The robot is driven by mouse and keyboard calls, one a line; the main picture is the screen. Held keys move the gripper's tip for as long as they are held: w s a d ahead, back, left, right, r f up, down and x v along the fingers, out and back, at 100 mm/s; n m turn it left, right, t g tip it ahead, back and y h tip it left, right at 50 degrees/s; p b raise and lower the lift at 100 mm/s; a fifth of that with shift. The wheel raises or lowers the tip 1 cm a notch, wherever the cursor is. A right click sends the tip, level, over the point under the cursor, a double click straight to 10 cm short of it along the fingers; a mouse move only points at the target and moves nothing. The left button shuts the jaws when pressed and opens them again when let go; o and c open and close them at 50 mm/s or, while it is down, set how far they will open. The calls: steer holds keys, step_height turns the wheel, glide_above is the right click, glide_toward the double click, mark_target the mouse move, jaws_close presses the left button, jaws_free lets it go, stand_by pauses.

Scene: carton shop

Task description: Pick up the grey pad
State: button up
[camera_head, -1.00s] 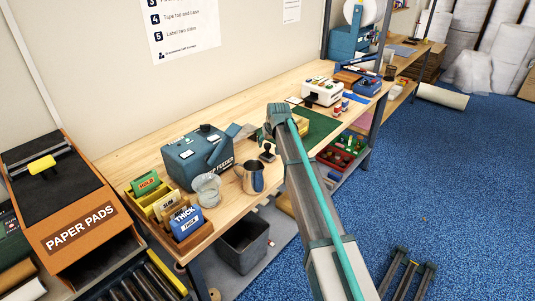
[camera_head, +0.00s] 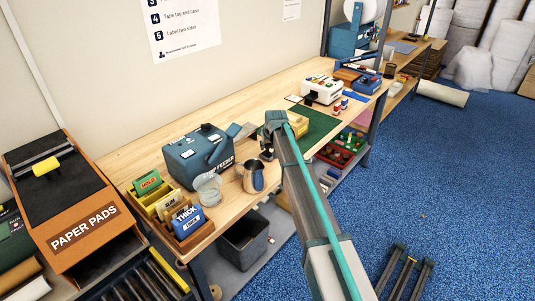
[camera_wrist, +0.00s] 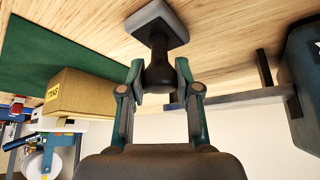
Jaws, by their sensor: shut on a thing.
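The grey pad (camera_wrist: 157,18) is a square block with a dark, knobbed handle (camera_wrist: 158,62), seen in the wrist view. My gripper (camera_wrist: 159,74) is shut on that handle, with one finger on each side. The pad's face is turned to the wooden bench top. I cannot tell whether it touches the bench or is just above it. In the head view my gripper (camera_head: 272,128) is over the bench's front part, with the dark handled piece (camera_head: 267,150) below it, partly hidden by my arm.
A carton (camera_wrist: 85,93) stands on the green mat (camera_head: 318,123) close by. A metal jug (camera_head: 252,177), a glass beaker (camera_head: 208,188) and a teal feeder (camera_head: 196,156) stand to the left. A white machine (camera_head: 322,89) is farther back. The bench's front edge is near.

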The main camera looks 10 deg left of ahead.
steer(key=shift+r, duration=0.15)
jaws_close()
steer(key=shift+r+b, duration=0.3)
steer(key=shift+r, duration=0.3)
steer(key=s+d+r+b, duration=0.5)
steer(key=s+d+r, duration=0.1)
steer(key=s+r, duration=0.5)
steer(key=shift+s+r, duration=0.25)
steer(key=shift+s, duration=0.6)
